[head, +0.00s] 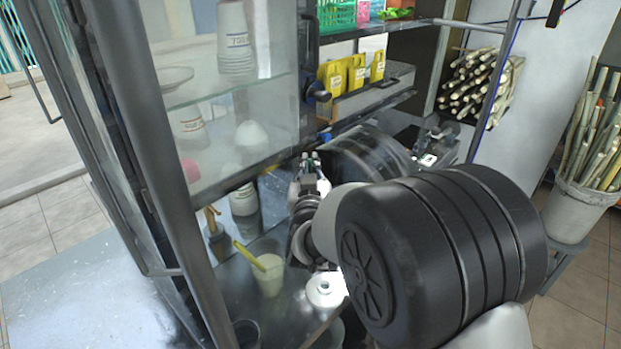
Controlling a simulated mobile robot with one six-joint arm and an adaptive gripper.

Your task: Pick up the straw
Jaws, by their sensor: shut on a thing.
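My gripper (311,160) is in the middle of the head view, beside the glass case and above the metal counter. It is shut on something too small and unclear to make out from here. A thick yellow straw (249,257) leans out of a cup of pale liquid (269,276) on the counter, to the lower left of my gripper and apart from it. No other straw can be made out. My arm hides part of the counter and the machine behind it.
The glass case (225,125) with stacked cups (236,40) stands at the left. Cane stalks fill a rack (478,80) and a bucket (578,212) at the right. A white round lid-like piece (325,290) lies on the counter.

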